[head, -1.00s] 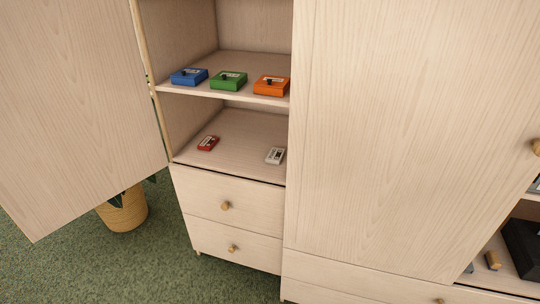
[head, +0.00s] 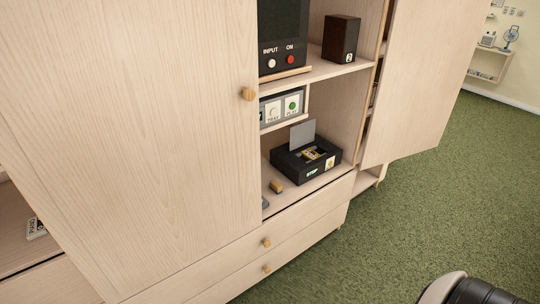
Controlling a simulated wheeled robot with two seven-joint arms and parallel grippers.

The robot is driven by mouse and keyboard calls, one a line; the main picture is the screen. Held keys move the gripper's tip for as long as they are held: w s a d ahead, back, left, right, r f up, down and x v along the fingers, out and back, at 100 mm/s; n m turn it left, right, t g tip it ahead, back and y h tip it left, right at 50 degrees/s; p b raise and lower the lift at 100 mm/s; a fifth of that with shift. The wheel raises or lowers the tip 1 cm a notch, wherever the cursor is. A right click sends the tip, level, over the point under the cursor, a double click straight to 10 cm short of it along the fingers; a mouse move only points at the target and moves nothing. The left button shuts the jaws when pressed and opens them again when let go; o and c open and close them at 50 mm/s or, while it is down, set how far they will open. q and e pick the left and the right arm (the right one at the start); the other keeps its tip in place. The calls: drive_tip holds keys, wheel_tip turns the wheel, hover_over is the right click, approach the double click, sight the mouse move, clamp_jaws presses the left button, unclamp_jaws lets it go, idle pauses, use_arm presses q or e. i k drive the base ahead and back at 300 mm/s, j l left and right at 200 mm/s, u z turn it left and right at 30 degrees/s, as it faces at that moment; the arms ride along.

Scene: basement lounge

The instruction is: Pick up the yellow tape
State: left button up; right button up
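A small yellow item (head: 311,155), which looks like the yellow tape, sits in the top of a black tape player (head: 291,167) whose grey lid (head: 302,134) stands open. The player is on the lower shelf of the open cabinet bay, right of the middle. The item is too small to make out its details. Neither of my grippers is in view. A rounded beige and black part at the bottom right looks like part of my own arm.
A closed door (head: 130,120) covers the bay to the left; an open door (head: 425,80) stands out at right. A dark wooden box (head: 340,40) and a black panel (head: 284,35) are above the player. Green carpet (head: 400,220) is clear.

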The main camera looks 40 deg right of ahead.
sight(308, 153)
drive_tip(key=z, duration=1.5)
drive_tip(key=i+l, duration=0.2)
drive_tip(key=i, duration=0.1)
